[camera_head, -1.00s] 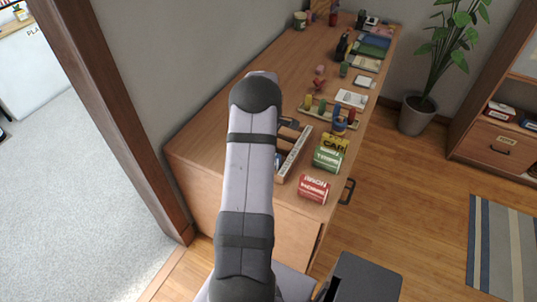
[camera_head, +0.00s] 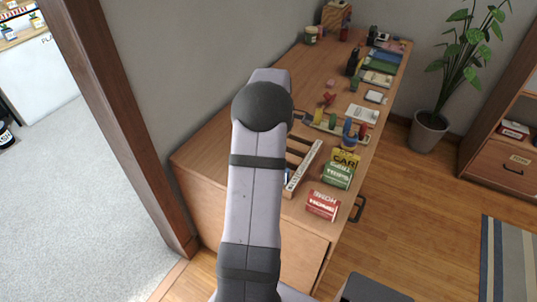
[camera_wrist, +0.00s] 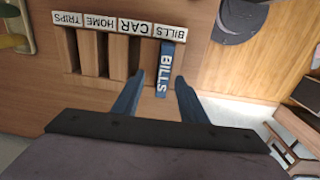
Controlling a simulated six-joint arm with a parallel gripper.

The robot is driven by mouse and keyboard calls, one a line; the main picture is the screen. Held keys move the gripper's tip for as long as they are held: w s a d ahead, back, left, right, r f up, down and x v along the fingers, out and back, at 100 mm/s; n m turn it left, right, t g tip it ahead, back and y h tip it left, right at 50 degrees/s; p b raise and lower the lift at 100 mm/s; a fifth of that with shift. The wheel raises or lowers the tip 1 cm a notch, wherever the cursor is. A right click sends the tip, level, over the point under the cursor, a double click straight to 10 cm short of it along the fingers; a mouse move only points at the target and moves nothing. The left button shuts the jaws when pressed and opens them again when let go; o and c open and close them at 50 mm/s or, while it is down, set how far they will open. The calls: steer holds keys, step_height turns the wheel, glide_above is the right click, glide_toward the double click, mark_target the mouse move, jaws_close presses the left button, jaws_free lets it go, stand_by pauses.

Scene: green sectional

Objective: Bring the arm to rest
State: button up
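My arm (camera_head: 255,190) reaches up through the middle of the head view and hides my gripper there. In the wrist view my gripper (camera_wrist: 159,80) is open, its two blue-grey fingers apart and nothing held between them. Just beyond the fingertips a blue piece marked BILLS (camera_wrist: 165,68) sits in the end slot of a wooden sorter (camera_wrist: 70,50). The gap between the fingers lines up roughly with that piece. The sorter's slots are labelled TRIPS, HOME, CAR and BILLS. The sorter also shows beside my arm in the head view (camera_head: 305,165).
The wooden cabinet top (camera_head: 290,75) carries a red HOME box (camera_head: 322,205), a green TRIPS box (camera_head: 337,176), a yellow CAR box (camera_head: 345,158) and small colored pieces. A wall (camera_head: 200,60) runs along its left. A potted plant (camera_head: 428,130) stands right, with open floor nearby.

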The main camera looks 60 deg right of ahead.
steer(key=w+a+r, duration=0.3)
steer(key=w+a, duration=0.7)
steer(key=a, duration=0.4)
steer(key=a+r+p, duration=0.1)
steer(key=a+p, duration=0.1)
steer(key=a, duration=1.9)
steer(key=s+a, duration=0.7)
steer(key=a, duration=0.4)
step_height(320, 180, down, 17)
steer(key=b, duration=1.6)
steer(key=shift+f+y+b, duration=0.15)
steer(key=shift+y+b, duration=0.15)
steer(key=shift+s+f, duration=0.1)
stand_by(0.5)
